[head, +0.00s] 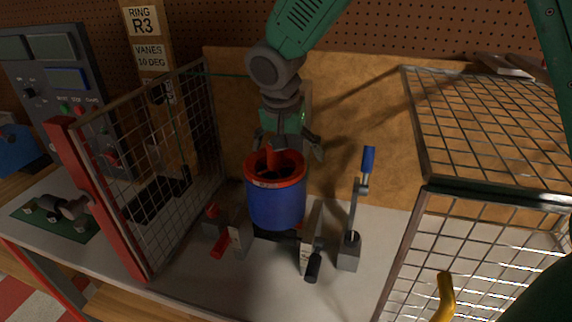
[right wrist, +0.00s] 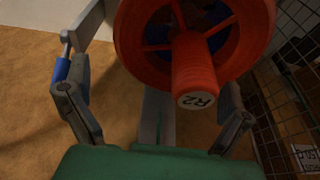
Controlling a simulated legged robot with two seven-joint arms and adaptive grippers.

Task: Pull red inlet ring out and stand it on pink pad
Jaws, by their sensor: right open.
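The red inlet ring (head: 291,161) sits in the top of the upright blue duct (head: 275,206). Its red spokes and central red handle, marked R2, show in the right wrist view (right wrist: 194,72). My right gripper (head: 288,147) is above and just behind the ring, with its fingers spread. In the right wrist view the fingers stand on either side of the handle, apart from it. I cannot make out a pink pad. My left gripper does not show.
Grey clamp blocks and a blue-handled lever (head: 367,165) stand around the duct. A red-framed mesh gate (head: 95,200) is at left and a mesh cage (head: 480,125) at right. A control panel (head: 55,75) and a sign reading RING R3 (head: 142,20) stand behind.

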